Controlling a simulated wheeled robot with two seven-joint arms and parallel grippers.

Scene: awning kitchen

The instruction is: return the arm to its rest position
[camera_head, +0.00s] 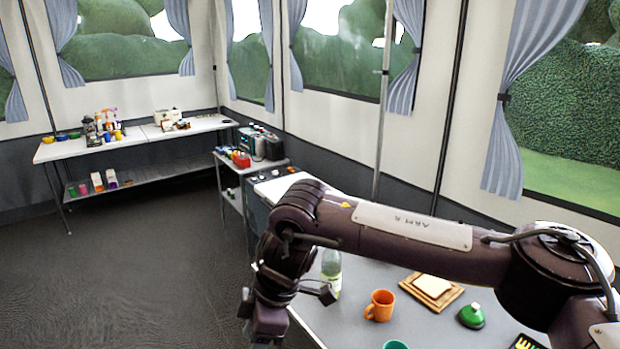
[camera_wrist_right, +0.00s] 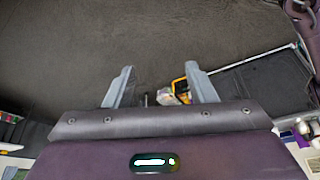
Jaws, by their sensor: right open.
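My right arm (camera_head: 400,228) reaches across the head view from the right, over the near grey table. Its gripper (camera_head: 268,322) hangs down at the table's left edge, above the dark floor. The fingertips are not clear there. In the right wrist view the two grey fingers of the right gripper (camera_wrist_right: 162,82) stand wide apart, with nothing held between them. Behind them is dark floor. My left gripper is not in view.
The near table (camera_head: 350,325) holds a bottle (camera_head: 331,270), an orange mug (camera_head: 380,306), a wooden board (camera_head: 420,297) with bread and a green item (camera_head: 471,316). A white table (camera_head: 100,150) stands at the back left. Floor (camera_head: 140,270) on the left is clear.

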